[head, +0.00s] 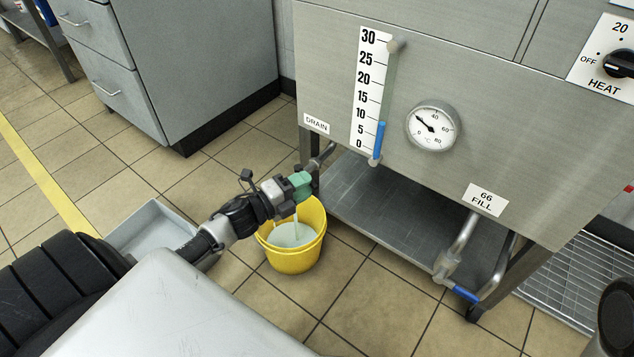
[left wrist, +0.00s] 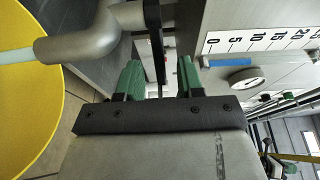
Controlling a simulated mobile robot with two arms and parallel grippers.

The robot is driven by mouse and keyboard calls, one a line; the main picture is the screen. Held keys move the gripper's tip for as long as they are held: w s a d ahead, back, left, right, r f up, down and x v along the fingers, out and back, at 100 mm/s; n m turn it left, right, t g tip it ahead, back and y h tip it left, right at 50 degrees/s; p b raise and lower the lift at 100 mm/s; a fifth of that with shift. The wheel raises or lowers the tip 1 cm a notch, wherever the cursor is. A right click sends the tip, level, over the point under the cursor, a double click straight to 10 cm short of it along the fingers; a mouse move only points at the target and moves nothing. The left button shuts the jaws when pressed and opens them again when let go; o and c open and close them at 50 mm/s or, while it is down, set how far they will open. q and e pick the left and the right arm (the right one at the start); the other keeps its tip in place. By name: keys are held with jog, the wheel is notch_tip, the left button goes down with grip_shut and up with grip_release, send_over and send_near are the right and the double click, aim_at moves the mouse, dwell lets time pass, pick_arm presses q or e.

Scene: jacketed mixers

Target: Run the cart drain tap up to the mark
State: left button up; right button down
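The drain tap (head: 325,156) sticks out below the DRAIN label at the left of the steel cart (head: 480,130). A pale stream (head: 295,213) falls from it into a yellow bucket (head: 292,258) holding pale liquid. The tap's grey spout (left wrist: 85,42) and the stream also show in the left wrist view. My left gripper (head: 299,183) is at the tap. Its green fingers (left wrist: 160,78) stand apart, with a dark bar and a gap between them. The sight gauge's blue column (head: 379,140) stands between 5 and 10. I cannot make out a separate mark. My right gripper is out of view.
The fill tap (head: 447,264) with a blue lever is at the cart's lower right. A dial thermometer (head: 432,126) is on the panel. A grey tray (head: 150,228) lies left of the bucket. Grey drawers (head: 180,60) stand at the back left.

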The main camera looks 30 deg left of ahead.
pick_arm(q)
jog(key=shift+b+x, duration=0.55)
jog(key=shift+x, duration=1.6)
jog(key=shift+c, duration=0.4)
grip_shut()
